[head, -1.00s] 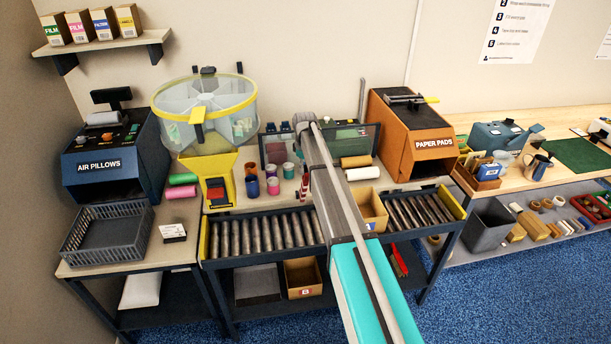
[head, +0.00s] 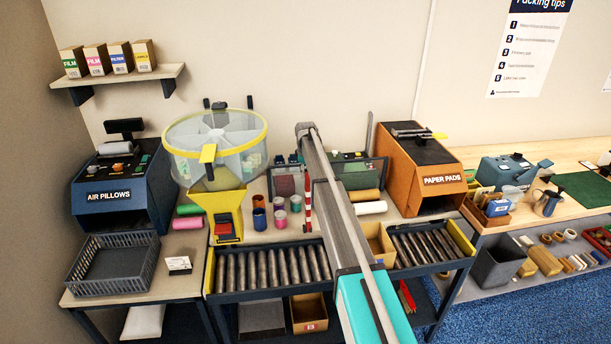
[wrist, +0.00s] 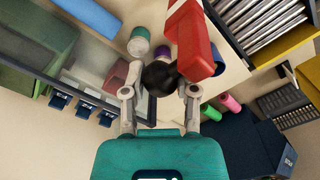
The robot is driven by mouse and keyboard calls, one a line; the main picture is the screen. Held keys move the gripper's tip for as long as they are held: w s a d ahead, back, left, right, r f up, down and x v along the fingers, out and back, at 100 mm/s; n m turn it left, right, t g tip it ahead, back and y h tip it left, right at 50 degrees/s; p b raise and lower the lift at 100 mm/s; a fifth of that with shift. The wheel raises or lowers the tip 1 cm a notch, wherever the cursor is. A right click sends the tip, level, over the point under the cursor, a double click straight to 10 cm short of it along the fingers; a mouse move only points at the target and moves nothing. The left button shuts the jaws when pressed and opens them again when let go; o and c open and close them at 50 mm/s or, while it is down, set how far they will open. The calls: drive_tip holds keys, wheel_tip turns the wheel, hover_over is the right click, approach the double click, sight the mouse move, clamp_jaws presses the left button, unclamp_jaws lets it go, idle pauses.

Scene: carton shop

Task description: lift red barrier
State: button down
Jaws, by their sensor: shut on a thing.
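The red barrier (head: 307,206) shows in the head view as an upright red and white bar left of my arm, at the back edge of the roller conveyor. In the wrist view the barrier (wrist: 190,42) is a red bar with a pale band, close in front of the camera. A dark round knob, seemingly its end, sits between the fingers of my gripper (wrist: 160,92). My gripper is shut on it, one finger on each side. In the head view my arm hides the gripper.
The roller conveyor (head: 268,268) runs in front. Several coloured cups (head: 280,219) stand just left of the barrier. A dark-framed clear panel (head: 374,172) stands behind. The yellow hopper (head: 223,210) is to the left, the orange paper-pads machine (head: 415,175) to the right.

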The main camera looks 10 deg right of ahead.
drive_tip(key=shift+w+d, duration=0.1)
drive_tip(key=shift+c, duration=1.7)
unclamp_jaws()
